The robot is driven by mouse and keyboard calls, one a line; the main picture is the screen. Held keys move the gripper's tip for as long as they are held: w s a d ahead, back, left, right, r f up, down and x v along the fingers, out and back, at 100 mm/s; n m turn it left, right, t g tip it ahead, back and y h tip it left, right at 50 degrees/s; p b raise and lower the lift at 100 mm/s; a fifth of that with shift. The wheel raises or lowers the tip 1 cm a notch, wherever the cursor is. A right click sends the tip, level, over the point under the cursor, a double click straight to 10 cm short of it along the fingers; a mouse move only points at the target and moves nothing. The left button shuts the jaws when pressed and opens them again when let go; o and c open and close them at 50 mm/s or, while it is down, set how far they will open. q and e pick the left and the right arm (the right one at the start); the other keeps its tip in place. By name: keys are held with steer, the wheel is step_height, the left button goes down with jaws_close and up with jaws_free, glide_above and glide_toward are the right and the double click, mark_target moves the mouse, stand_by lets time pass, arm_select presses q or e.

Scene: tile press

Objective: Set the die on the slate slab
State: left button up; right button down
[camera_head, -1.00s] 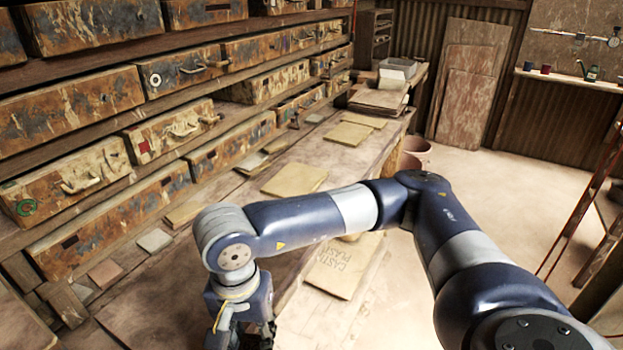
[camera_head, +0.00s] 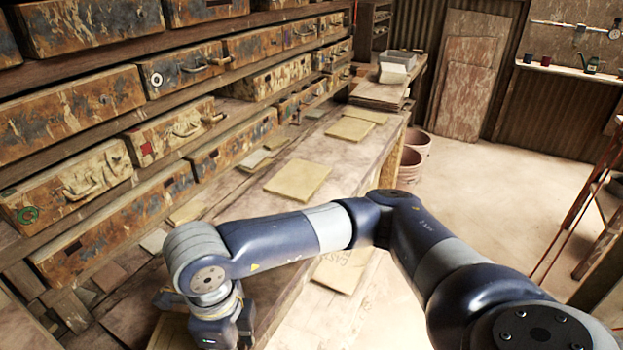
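I cannot make out the die in the head view. I cannot pick out the slate slab for sure; several small flat tiles lie along the foot of the drawers, one of them a greyish tile (camera_head: 153,241) and one a reddish tile (camera_head: 107,275). My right arm reaches across from the lower right and bends down over the near part of the bench. Its wrist meets the bottom edge of the picture, and its gripper fingers are not visible. My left gripper is not in view.
The wooden bench (camera_head: 345,165) runs away along worn drawers (camera_head: 70,105). Tan boards (camera_head: 298,180) lie on it, and a stack with a grey box (camera_head: 398,62) stands at its far end. Pink buckets (camera_head: 412,160) stand beside it. The floor on the right is largely open.

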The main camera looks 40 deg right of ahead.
mark_target(175, 318)
steer(key=m, duration=0.1)
steer(key=a+m, duration=0.1)
steer(key=m, duration=0.2)
steer(key=shift+s+a+r, duration=0.1)
steer(key=shift+a+r, duration=0.05)
steer(key=shift+a, duration=0.1)
steer(key=a+m, duration=0.1)
steer(key=m, duration=0.3)
steer(key=a+m+p, duration=0.1)
steer(key=m, duration=0.3)
steer(key=s+a+m, duration=0.1)
steer(key=a+m, duration=0.1)
steer(key=m, duration=0.3)
steer(key=shift+a+r, duration=0.1)
steer(key=shift+r, duration=0.1)
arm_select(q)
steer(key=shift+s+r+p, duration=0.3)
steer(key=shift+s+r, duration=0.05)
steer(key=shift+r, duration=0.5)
arm_select(e)
steer(key=m, duration=0.2)
steer(key=a+m, duration=0.1)
steer(key=m, duration=0.3)
steer(key=shift+s+a+r, duration=0.15)
steer(key=shift+s+a, duration=0.2)
steer(key=shift+a, duration=0.05)
